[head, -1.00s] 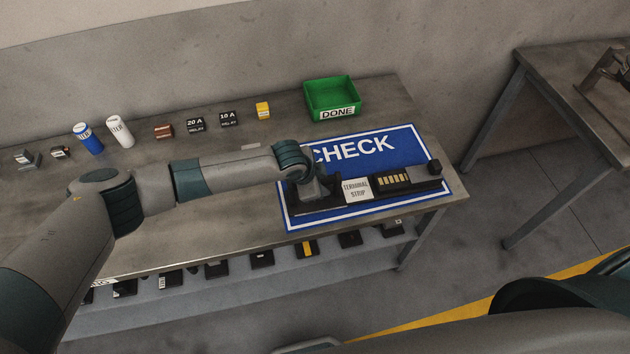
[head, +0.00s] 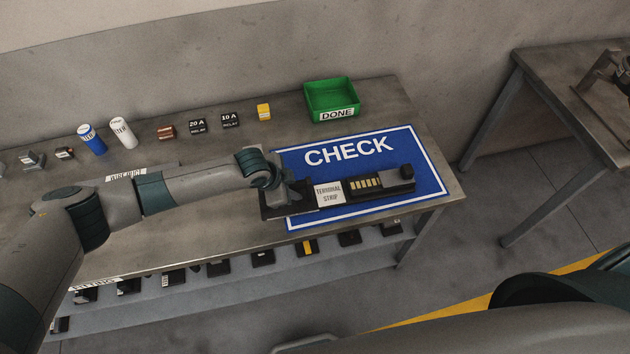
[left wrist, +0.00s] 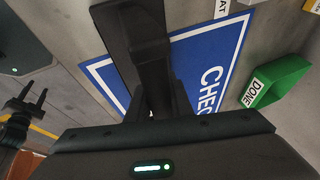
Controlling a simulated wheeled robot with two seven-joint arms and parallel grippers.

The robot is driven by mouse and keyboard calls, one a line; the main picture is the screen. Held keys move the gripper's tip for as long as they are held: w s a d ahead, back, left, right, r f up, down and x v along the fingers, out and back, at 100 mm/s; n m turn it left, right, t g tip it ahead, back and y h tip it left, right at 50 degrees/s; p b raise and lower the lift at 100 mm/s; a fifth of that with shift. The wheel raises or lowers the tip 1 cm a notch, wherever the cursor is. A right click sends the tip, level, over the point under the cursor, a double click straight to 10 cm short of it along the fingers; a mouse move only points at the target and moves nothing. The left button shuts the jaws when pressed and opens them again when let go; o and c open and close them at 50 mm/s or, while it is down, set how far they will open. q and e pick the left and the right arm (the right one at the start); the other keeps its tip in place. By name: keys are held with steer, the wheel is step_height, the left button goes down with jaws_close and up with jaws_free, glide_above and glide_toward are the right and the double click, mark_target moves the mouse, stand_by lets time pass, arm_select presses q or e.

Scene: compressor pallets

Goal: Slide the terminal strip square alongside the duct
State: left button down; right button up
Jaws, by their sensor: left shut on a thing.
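The terminal strip (head: 364,193) is a long black piece with a white label and a row of pale yellow terminals. It lies across the blue CHECK mat, its left end past the mat's left edge. My left gripper (head: 285,193) is shut on its left end; the fingertips are mostly hidden. The left wrist view shows the black strip (left wrist: 135,35) running out from the jaws. The duct, with a white WIRE DUCT label (head: 127,174), lies left on the bench, mostly hidden behind my left arm. My right gripper (left wrist: 33,97) shows at the left wrist view's edge, fingers apart.
The blue CHECK mat (head: 400,150) covers the bench's right end. A green DONE bin (head: 332,97) stands behind it. Relays (head: 230,121), a yellow block (head: 263,111) and two cylinders (head: 122,132) line the back. A shelf with several dark parts runs below the front edge.

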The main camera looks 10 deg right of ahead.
arm_select(q)
steer(key=shift+w+a+p, duration=0.15)
steer(key=shift+a+p, duration=0.15)
steer(key=shift+a, duration=1.6)
steer(key=shift+w+a+f, duration=0.1)
steer(key=shift+a, duration=1.3)
steer(key=shift+w+a, duration=0.1)
steer(key=shift+a, duration=1.25)
steer(key=shift+w+a+f, duration=0.1)
steer(key=shift+w+a, duration=0.05)
steer(key=shift+a, duration=2.1)
steer(key=shift+w+a+f, duration=0.1)
steer(key=shift+w+a, duration=0.05)
steer(key=shift+a, duration=2.05)
steer(key=c, duration=1.5)
jaws_free()
steer(key=shift+s, duration=0.1)
steer(key=shift+r, duration=0.15)
steer(key=v, duration=1.2)
steer(key=shift+w+r, duration=0.1)
steer(key=shift+w, duration=0.15)
